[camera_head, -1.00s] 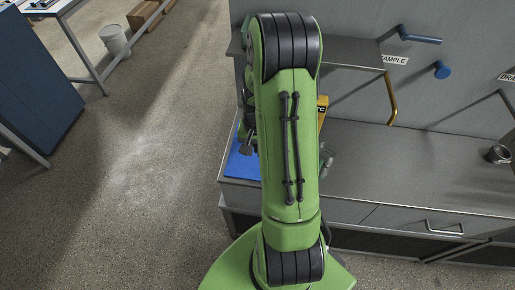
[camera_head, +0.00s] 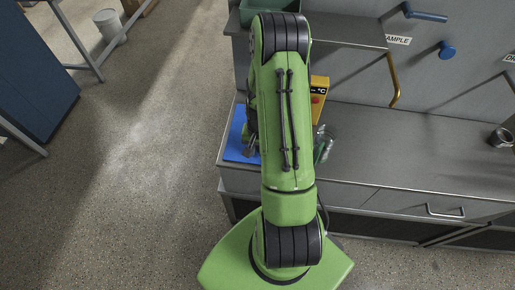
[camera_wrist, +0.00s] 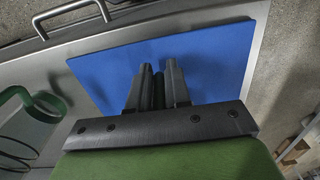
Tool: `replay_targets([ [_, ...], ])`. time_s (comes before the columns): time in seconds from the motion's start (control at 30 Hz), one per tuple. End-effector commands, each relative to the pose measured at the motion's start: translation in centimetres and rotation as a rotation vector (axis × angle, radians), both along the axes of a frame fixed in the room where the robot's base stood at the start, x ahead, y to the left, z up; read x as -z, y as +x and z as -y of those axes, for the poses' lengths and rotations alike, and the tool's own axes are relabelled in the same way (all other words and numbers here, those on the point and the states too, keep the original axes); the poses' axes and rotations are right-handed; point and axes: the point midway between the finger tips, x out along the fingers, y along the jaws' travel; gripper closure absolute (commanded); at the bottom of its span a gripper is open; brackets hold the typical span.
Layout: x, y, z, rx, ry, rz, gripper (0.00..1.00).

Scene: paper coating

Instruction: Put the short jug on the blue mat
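The blue mat (camera_head: 236,140) lies at the left end of the counter in the head view, partly behind my arm. It fills much of the wrist view (camera_wrist: 215,55). My gripper (camera_wrist: 159,68) is over the mat there, with its two dark fingers close together and blue showing between the tips. A dark part sits deeper between the fingers; I cannot tell what it is. A grey metal vessel (camera_head: 500,138), possibly the short jug, stands at the counter's far right. A greenish, glassy vessel (camera_head: 323,148) stands just right of my arm; a green loop (camera_wrist: 38,100) shows at left in the wrist view.
A yellow device marked °C (camera_head: 319,98) stands behind my arm. A shelf (camera_head: 345,32) carries a green bin (camera_head: 272,8). The counter (camera_head: 410,140) is clear in the middle.

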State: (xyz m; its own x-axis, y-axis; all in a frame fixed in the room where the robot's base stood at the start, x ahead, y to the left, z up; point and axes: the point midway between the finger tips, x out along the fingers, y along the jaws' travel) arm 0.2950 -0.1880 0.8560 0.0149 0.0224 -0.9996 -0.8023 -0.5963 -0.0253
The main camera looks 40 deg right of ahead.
Motion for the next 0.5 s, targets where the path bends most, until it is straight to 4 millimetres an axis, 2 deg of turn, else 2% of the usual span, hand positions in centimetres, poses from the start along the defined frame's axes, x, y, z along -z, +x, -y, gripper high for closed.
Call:
replay_targets([
  [0.03,0.03,-0.01,0.01,0.0,0.0,0.0,0.74],
  [0.13,-0.01,-0.02,0.01,0.0,-0.001,-0.001,0.59],
  [0.4,-0.09,-0.01,0.01,0.0,-0.001,-0.001,0.58],
  [0.5,-0.88,0.02,0.05,0.0,-0.002,0.001,0.58],
])
